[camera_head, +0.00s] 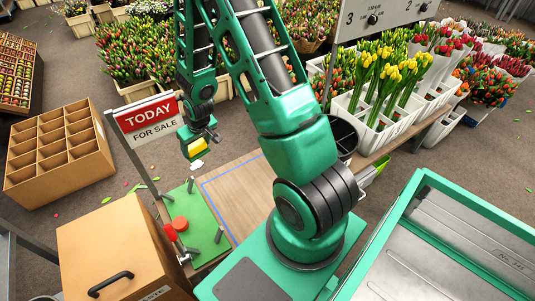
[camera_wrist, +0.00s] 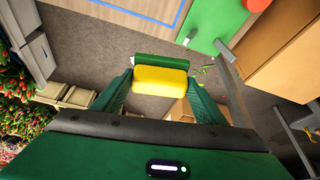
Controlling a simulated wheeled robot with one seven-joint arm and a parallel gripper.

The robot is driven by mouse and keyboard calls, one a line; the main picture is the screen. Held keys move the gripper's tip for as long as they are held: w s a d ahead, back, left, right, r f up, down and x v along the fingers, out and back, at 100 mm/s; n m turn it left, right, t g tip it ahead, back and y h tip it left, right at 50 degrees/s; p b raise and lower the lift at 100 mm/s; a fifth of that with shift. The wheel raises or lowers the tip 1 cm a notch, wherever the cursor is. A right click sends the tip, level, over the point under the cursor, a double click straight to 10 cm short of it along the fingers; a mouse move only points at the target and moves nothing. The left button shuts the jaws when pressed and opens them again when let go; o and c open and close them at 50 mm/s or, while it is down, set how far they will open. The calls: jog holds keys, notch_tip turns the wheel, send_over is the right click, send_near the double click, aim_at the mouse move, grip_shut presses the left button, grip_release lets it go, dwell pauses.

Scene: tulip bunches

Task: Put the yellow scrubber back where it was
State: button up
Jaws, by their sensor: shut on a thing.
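My gripper (camera_head: 203,137) is shut on the yellow scrubber (camera_head: 198,148), which is held up in the air near the red and white sale sign. In the wrist view the yellow scrubber (camera_wrist: 160,80) sits crosswise between the two green fingers, with a green strip along its far side. Grey floor shows beyond it. A green mat (camera_head: 206,232) lies on the bench, with a red round piece (camera_head: 180,224) and grey pegs on it. The mat also shows at the top of the wrist view (camera_wrist: 208,28).
The sale sign (camera_head: 150,117) stands on a post at the bench's left. A wooden bench top (camera_head: 238,192) with a blue outline is bare beside the mat. A cardboard box (camera_head: 115,245) stands front left, a compartment crate (camera_head: 60,160) on the floor, tulip crates (camera_head: 372,128) at right.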

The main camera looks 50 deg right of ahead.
jog(key=s+d+f, duration=0.1)
jog(key=d+f, duration=0.3)
jog(key=f, duration=0.1)
jog(key=s+d+f+m, duration=0.1)
jog(key=d+f, duration=0.4)
jog(key=f, duration=0.1)
jog(key=s+d+f+m, duration=0.1)
jog(key=d+f, duration=0.4)
jog(key=f, duration=0.1)
jog(key=shift+s+f+h, duration=0.1)
jog(key=shift+s+h, duration=0.15)
jog(key=shift+h, duration=0.15)
jog(key=s+d, duration=0.1)
jog(key=d, duration=0.3)
jog(key=s+d, duration=0.1)
jog(key=d, duration=0.4)
jog(key=s+d, duration=0.1)
jog(key=d, duration=0.3)
jog(key=shift+s+d+f, duration=0.1)
jog(key=shift+d, duration=0.15)
jog(key=d, duration=0.2)
jog(key=s+d, duration=0.1)
jog(key=d, duration=0.1)
jog(key=shift+s+d+f, duration=0.1)
jog(key=shift+f, duration=0.65)
jog(key=shift+f, duration=0.1)
jog(key=o, duration=1)
jog(key=shift+o, duration=0.7)
